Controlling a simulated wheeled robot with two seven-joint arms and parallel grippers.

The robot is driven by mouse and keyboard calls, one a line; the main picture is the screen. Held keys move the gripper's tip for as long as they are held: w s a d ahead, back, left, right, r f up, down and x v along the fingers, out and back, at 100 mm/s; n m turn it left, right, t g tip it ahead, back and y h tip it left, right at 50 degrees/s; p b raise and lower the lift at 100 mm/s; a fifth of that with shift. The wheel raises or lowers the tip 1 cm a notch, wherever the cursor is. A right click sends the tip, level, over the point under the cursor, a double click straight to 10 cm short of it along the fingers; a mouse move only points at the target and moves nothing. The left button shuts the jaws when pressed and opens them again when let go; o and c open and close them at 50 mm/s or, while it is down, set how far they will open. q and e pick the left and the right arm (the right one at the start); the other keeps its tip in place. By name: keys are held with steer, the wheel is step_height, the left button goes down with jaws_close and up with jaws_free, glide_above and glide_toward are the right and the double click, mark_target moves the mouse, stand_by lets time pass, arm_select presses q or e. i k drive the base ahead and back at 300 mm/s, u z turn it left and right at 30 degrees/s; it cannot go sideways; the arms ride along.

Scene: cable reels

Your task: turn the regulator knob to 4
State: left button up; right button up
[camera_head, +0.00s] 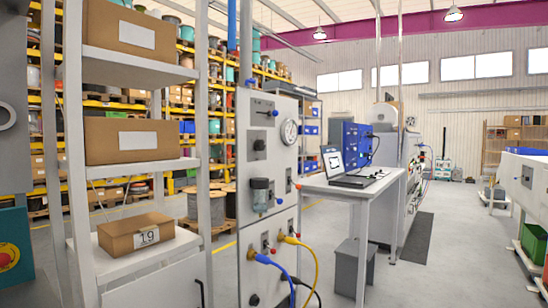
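A grey pneumatic panel (278,165) stands in the middle left of the head view. A round white pressure gauge (289,132) is on its upper right. A small dark knob (259,145) sits on a plate left of and slightly below the gauge; it looks like the regulator knob, but I cannot be sure. Its scale and setting are too small to read. A blue-handled valve (272,113) is above it, and a cup-shaped filter unit (260,192) is below it. Neither of my grippers is in view, and nothing is seen touching the panel.
A white shelf rack (138,165) with cardboard boxes stands close on the left. Blue (270,262) and yellow (314,262) hoses hang from the panel's lower front. A table (352,187) with a laptop (340,168) is right of the panel. The floor at right is open.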

mark_target(259, 146)
steer(key=u, duration=0.05)
steer(key=k, duration=0.5)
steer(key=z, duration=0.85)
steer(key=i, duration=1.65)
steer(key=u, duration=0.35)
